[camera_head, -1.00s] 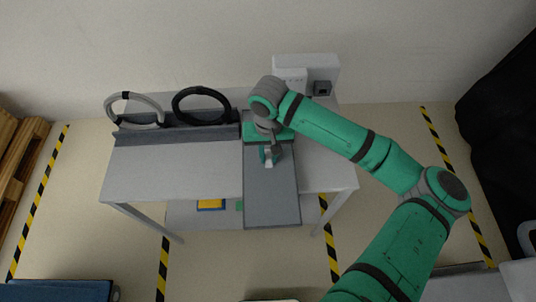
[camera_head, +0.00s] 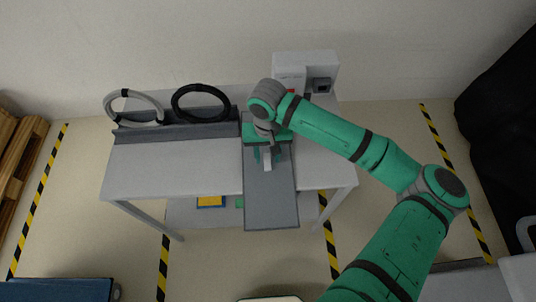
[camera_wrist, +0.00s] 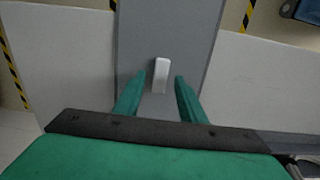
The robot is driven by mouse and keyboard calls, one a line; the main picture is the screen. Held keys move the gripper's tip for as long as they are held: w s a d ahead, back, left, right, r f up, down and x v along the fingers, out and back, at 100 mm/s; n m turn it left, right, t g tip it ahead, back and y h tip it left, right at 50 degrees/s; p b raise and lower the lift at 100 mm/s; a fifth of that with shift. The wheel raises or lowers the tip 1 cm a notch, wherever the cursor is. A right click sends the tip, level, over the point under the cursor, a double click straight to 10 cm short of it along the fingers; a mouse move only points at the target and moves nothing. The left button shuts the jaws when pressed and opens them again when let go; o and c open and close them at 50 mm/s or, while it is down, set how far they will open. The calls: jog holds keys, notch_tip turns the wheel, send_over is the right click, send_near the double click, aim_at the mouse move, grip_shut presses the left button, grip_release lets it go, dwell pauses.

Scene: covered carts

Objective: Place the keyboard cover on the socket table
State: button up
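The keyboard cover (camera_head: 270,205) is a long, flat grey panel with a small white upright handle (camera_wrist: 161,75). It lies across the socket table (camera_head: 170,175), a light grey table by the wall, and its near end sticks out past the front edge. In the head view my gripper (camera_head: 269,156) is over the cover's middle. In the wrist view its two green fingers are apart, one on each side of the handle, with a gap on both sides. The gripper is open. The cover's far end is partly hidden by my wrist.
A dark grey rail (camera_head: 180,131) runs along the table's back left, with a grey cable loop (camera_head: 107,106) and a black loop (camera_head: 176,103). A white socket box (camera_head: 305,60) stands at the back right. The tabletop left of the cover is clear.

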aim_at(267, 160)
notch_tip(267, 160, up, 12)
jog(key=shift+r, duration=0.15)
dwell(0.3)
dwell(0.4)
